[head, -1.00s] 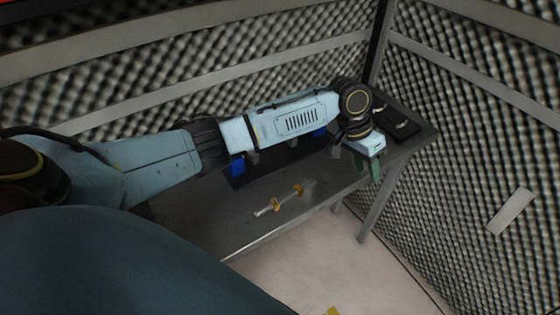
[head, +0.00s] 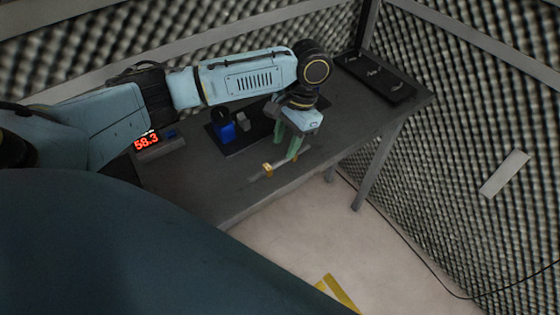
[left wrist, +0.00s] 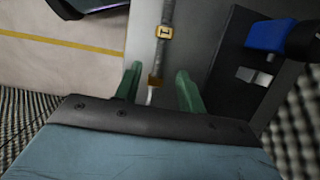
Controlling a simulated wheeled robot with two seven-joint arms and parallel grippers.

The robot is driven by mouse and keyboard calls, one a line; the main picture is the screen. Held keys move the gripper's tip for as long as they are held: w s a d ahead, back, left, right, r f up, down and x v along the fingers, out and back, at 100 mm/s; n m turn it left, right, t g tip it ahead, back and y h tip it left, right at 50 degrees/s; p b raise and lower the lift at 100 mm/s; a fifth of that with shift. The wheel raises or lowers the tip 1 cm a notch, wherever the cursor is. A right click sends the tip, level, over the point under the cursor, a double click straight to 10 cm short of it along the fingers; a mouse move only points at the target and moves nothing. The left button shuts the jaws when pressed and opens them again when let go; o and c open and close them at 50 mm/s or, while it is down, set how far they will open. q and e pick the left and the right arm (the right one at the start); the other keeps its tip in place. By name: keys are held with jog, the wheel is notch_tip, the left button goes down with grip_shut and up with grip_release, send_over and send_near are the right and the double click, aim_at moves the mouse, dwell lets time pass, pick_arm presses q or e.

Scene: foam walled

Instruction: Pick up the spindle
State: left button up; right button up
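The spindle is a thin grey rod with yellow collars, lying on the dark table (head: 205,190). In the head view its near part (head: 267,169) shows, and the far end is partly hidden by my gripper. My left gripper (head: 286,149) is over its far end, with green fingers pointing down. In the left wrist view the spindle (left wrist: 166,15) runs from the top edge down between the fingers. One yellow collar lies beyond the fingertips, and another is between the fingers of my left gripper (left wrist: 158,80). The fingers are open, with gaps on both sides. My right gripper is not in view.
A black base with a blue block (head: 224,130) and grey blocks stands behind the spindle. A red-digit display (head: 147,141) is at the left. A black tray (head: 375,77) with small parts lies at the far right. The table's front edge is close to the spindle.

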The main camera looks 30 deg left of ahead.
aim_at(280, 160)
pick_arm(q)
jog(key=x, duration=0.5)
jog(key=shift+f+b, duration=0.15)
jog(key=shift+b, duration=0.2)
grip_shut()
